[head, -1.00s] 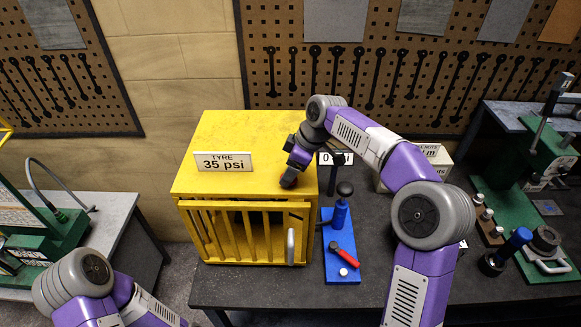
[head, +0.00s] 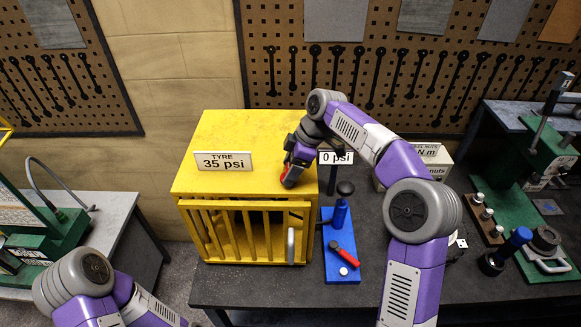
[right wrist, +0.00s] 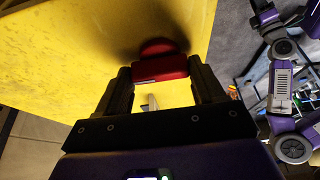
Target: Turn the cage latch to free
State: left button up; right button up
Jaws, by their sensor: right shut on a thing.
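The yellow cage (head: 215,135) stands on the dark bench, with a barred front and a grey handle (head: 291,245) at the front's right side. The red cage latch (head: 287,182) is on its top near the right edge. My right gripper (head: 290,178) is over it. In the right wrist view, the two fingers of my right gripper (right wrist: 165,72) are shut on the red latch (right wrist: 160,68), one at each end, against the yellow top (right wrist: 75,45). My left arm shows at the lower left, but its gripper is out of view.
A blue plate with a blue fitting and a red-handled lever (head: 345,257) stands right of the cage. A "0 psi" sign (head: 336,157) is behind it. A "35 psi" sign (head: 223,162) is on the cage. Green machinery (head: 535,180) stands at the far right.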

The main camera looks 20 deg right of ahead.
jog(key=o, duration=1)
jog(key=shift+o, duration=0.2)
jog(key=v, duration=0.7)
jog(key=shift+r, duration=0.25)
jog(key=shift+d, duration=0.15)
